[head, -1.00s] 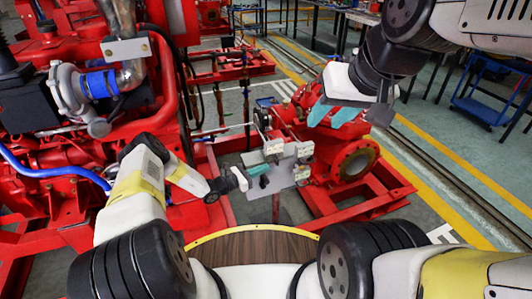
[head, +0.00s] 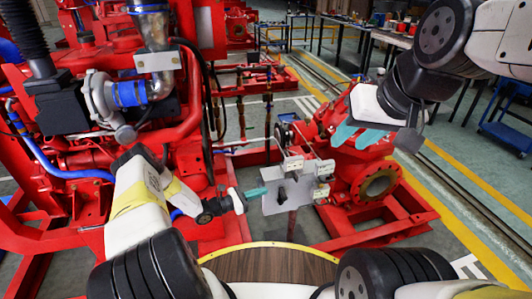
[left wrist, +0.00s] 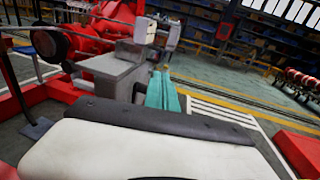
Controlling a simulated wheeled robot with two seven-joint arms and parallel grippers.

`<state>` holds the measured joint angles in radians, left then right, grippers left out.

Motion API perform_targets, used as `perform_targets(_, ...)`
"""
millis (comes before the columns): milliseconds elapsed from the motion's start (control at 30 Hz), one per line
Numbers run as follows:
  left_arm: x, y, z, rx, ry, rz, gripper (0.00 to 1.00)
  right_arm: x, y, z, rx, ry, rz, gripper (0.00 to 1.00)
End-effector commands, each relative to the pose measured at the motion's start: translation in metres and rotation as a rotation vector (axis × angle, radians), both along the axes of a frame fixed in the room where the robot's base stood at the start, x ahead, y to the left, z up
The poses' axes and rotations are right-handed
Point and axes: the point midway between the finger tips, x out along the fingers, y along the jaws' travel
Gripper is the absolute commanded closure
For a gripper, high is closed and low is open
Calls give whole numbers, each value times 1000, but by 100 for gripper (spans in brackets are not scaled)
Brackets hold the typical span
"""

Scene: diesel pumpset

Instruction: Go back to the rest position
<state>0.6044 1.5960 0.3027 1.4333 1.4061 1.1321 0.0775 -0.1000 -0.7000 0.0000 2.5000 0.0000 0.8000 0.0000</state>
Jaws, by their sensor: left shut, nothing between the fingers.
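My left gripper (head: 256,192) is at the left edge of a grey control panel (head: 300,197) on a red post in the head view. Its teal fingers are together and empty; I cannot tell whether the tips touch the panel. The panel's face has a dark knob (head: 282,193) and small pale boxes at its corners. In the left wrist view the closed fingers (left wrist: 162,90) show beside a grey box-like part (left wrist: 112,74). My right gripper (head: 358,134) is raised in front of the red pump, its two teal fingers apart with nothing between them.
The red diesel engine (head: 95,150) fills the left side. The red pump (head: 372,178) on its red base frame stands behind and right of the panel. A blue cart (head: 508,125) and workbenches are farther back.

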Motion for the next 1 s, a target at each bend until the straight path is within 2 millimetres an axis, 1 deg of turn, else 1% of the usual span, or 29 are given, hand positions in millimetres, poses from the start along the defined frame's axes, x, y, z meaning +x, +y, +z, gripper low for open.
perform_targets(67,0,0,1,2,-1,-2,100,0,0,0,0,0,0,64)
perform_targets(167,1,-1,12,24,-22,-29,100,0,0,0,0,0,0,64)
perform_targets(267,2,-3,40,83,-74,-101,100,0,0,0,0,0,0,64)
perform_targets(300,2,-4,56,119,-104,-143,100,0,0,0,0,0,0,64)
perform_targets(367,-1,-6,82,179,-151,-211,100,0,0,0,0,0,0,64)
perform_targets(400,-4,-7,100,224,-187,-259,100,0,0,0,0,0,0,64)
perform_targets(467,-10,-9,125,290,-238,-331,100,0,0,0,0,0,0,64)
perform_targets(500,-15,-10,142,335,-272,-374,100,0,0,0,0,0,0,64)
perform_targets(567,-23,-10,166,403,-323,-440,100,0,0,0,0,0,0,64)
perform_targets(600,-30,-11,182,448,-357,-483,100,0,0,0,0,0,0,64)
perform_targets(667,-39,-11,205,517,-407,-542,100,0,0,0,0,0,0,64)
perform_targets(800,-66,-8,257,679,-525,-671,100,0,0,0,0,0,0,64)
perform_targets(867,-79,-5,278,750,-575,-723,100,0,0,0,0,0,0,64)
perform_targets(1000,-111,2,324,915,-692,-829,100,0,0,0,0,0,0,64)
